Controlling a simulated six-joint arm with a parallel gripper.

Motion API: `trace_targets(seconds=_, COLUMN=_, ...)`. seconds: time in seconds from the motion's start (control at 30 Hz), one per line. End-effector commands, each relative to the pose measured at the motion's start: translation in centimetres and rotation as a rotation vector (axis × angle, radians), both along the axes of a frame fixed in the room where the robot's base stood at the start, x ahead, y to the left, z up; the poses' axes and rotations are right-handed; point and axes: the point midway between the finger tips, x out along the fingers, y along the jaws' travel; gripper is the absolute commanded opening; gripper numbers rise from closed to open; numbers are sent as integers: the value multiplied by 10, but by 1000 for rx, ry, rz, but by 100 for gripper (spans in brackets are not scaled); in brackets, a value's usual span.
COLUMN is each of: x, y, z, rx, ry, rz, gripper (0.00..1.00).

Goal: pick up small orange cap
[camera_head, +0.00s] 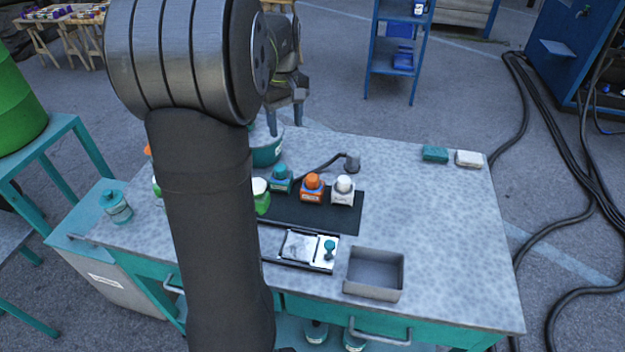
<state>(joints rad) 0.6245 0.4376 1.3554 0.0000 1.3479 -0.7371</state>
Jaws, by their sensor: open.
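A small orange cap (313,181) sits on top of a squat orange-labelled bottle (312,195) on the dark mat. Another orange bit (147,150) shows at the table's left edge, mostly hidden behind my arm, and I cannot tell what it is. My gripper (284,115) is beyond my arm link, pointing down with its fingers apart, above the table's far side. It appears up and to the left of the capped bottle, apart from it. No object shows between the fingers.
Teal-capped (281,178), white-capped (343,190) and green (261,196) bottles stand beside the orange one. A teal bowl (268,153) lies below my gripper. A grey tray (374,294) and a stamp pad (308,246) are in front. The table's right side is mostly clear.

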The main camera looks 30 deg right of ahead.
Motion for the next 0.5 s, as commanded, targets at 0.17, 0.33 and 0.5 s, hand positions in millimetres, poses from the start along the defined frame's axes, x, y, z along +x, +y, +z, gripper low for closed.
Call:
trace_targets(seconds=0.17, x=-16, y=-11, z=7, rx=0, ry=0, rz=-396, gripper=55)
trace_targets(seconds=0.33, x=-31, y=-21, z=12, rx=0, ry=1, rz=-779, gripper=55)
trace_targets(seconds=0.5, x=-44, y=-28, z=17, rx=1, ry=0, rz=-1121, gripper=55)
